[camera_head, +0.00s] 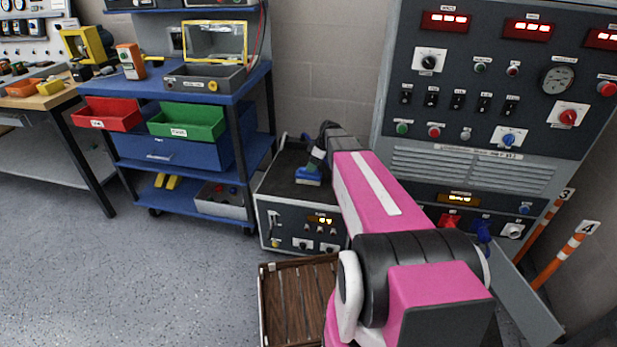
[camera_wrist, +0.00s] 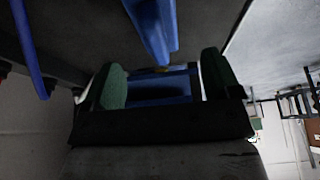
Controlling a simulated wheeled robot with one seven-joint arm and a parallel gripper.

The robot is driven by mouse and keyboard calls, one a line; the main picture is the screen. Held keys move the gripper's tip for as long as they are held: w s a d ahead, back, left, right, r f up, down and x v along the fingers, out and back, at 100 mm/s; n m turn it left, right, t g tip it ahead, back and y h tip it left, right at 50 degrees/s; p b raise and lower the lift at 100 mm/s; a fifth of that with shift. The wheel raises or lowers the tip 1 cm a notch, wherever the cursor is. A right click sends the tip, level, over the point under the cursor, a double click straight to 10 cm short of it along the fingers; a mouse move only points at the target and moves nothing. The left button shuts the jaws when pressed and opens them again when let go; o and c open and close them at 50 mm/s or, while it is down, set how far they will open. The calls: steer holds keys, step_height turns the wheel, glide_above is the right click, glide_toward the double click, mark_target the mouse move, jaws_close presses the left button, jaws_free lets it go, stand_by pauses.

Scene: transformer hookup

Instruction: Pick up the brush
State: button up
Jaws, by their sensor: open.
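The brush (camera_head: 308,176) is a small blue piece with a paler lower edge. It sits on the dark top of a grey instrument box (camera_head: 289,224) in the head view. My gripper (camera_head: 318,157), dark with green finger pads, is just above and beside it and partly hides it. In the wrist view my gripper (camera_wrist: 163,82) has its two green pads wide apart. Blue shapes show between and beyond the pads; I cannot tell whether they are all the brush. I cannot tell whether the pads touch the brush.
A blue cart (camera_head: 160,150) with red and green bins stands left of the box. A tall control cabinet (camera_head: 480,130) stands right, close to my arm. A wooden crate (camera_head: 289,300) lies on the floor in front. Open floor lies at left.

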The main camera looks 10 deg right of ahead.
mark_target(307, 173)
steer(key=shift+x, duration=3.5)
steer(key=shift+w+r, duration=0.1)
steer(key=shift+w, duration=0.05)
steer(key=c, duration=1.1)
